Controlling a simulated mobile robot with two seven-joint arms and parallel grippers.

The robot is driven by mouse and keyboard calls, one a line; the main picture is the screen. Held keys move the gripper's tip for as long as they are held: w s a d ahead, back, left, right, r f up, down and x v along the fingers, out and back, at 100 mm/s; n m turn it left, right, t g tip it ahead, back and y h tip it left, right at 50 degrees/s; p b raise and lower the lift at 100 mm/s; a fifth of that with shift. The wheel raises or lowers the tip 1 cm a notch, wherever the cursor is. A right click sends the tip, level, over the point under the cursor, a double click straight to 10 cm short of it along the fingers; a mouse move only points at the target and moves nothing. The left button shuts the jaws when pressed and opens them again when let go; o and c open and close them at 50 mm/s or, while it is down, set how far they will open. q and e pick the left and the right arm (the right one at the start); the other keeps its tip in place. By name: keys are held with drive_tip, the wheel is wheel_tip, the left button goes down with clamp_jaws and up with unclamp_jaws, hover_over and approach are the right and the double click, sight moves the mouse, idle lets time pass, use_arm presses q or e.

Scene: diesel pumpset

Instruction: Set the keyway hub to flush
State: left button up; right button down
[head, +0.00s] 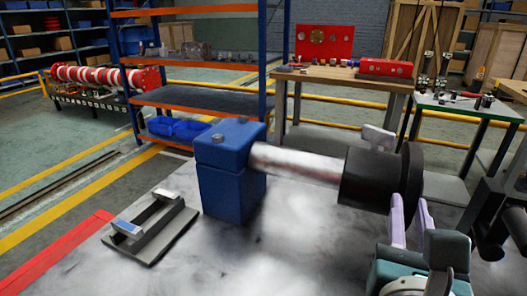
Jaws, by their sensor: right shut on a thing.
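The keyway hub (373,180) is a black cylinder with a wider flange at its right end. It sits around the right part of a bare silver shaft (298,164). The shaft comes out of a blue bearing block (221,178) on the grey bench top. A small light metal piece (378,137) stands up at the top of the hub; I cannot tell how deep it sits. My right gripper (410,207) has its pale purple fingers on either side of the hub's flange at its lower edge and is shut on it. The hub's far end is hidden. My left gripper is out of view.
A grey holder (151,228) with two raised ends lies on the bench left of the block. The bench top (270,260) is clear in front of the shaft. Behind stand a blue-and-orange rack (187,97) and a wooden table (340,76) with red parts.

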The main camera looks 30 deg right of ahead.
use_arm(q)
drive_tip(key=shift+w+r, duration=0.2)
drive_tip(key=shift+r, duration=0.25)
use_arm(e)
drive_tip(key=shift+s+d, duration=0.6)
drive_tip(key=shift+s, duration=0.05)
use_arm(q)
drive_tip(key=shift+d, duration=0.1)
use_arm(e)
drive_tip(key=c, duration=0.8)
unclamp_jaws()
drive_tip(key=shift+d, duration=0.1)
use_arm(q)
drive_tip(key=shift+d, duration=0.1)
use_arm(e)
drive_tip(key=shift+o, duration=0.2)
drive_tip(key=shift+s, duration=0.1)
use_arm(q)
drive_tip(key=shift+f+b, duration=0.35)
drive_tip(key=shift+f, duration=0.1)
use_arm(e)
drive_tip(key=v, duration=1)
